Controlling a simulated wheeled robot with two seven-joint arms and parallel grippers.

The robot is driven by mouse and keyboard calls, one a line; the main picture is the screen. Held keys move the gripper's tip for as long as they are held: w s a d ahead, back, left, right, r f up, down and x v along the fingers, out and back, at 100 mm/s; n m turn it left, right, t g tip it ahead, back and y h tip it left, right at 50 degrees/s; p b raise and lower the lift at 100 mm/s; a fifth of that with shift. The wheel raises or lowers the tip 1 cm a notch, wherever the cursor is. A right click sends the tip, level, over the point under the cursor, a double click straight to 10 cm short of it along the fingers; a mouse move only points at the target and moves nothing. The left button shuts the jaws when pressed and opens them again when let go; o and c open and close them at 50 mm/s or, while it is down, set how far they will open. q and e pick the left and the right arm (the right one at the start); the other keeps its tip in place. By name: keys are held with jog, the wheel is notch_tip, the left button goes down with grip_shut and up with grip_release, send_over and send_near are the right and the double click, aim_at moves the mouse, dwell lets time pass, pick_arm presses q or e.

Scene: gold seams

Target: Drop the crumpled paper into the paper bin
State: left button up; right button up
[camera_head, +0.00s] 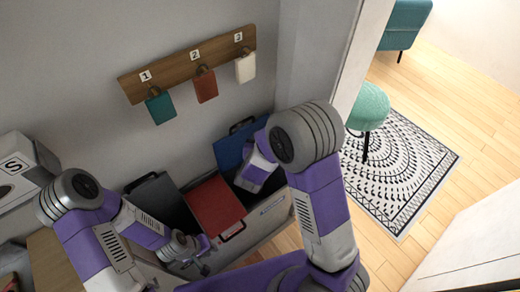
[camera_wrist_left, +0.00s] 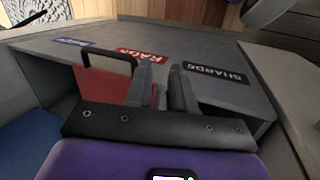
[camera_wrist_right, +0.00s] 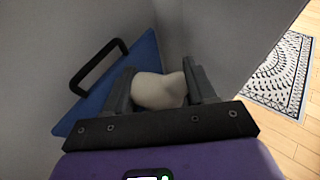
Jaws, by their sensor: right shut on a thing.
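A crumpled off-white paper (camera_wrist_right: 160,90) is held between the fingers of my right gripper (camera_wrist_right: 163,82) in the right wrist view. My right arm hides it in the head view. The blue lid (camera_head: 232,146) stands raised against the wall at the right compartment of a grey bin unit (camera_head: 262,228); it also shows beside my right gripper in the right wrist view (camera_wrist_right: 120,88). A blue label (camera_head: 272,203) marks that compartment's front; its text is unreadable. My left gripper (camera_head: 203,258) is over the unit's front, its fingers apart and empty in the left wrist view (camera_wrist_left: 165,88).
The red lid (camera_head: 214,206) covers the middle section, behind the RAGS label (camera_wrist_left: 142,55). A dark grey lid (camera_head: 160,202) is at the left, by the SHARDS label (camera_wrist_left: 215,73). A numbered hook rack (camera_head: 190,62) hangs above. Open floor and a patterned rug (camera_head: 400,170) lie right.

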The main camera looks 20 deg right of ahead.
jog(key=w+a+f+m+g+h+b, duration=0.1)
jog(key=w+f, duration=0.4)
jog(key=f, duration=1.4)
jog(key=m+g+h+b, duration=0.1)
jog(key=m+h, duration=0.1)
jog(key=shift+a+f+m+g, duration=0.15)
jog(key=shift+f+m+g, duration=0.15)
jog(key=shift+m, duration=0.1)
jog(key=o, duration=1.1)
jog(key=p+v, duration=0.1)
jog(key=v, duration=0.6)
jog(key=shift+s+a, duration=0.2)
jog(key=shift+a, duration=0.1)
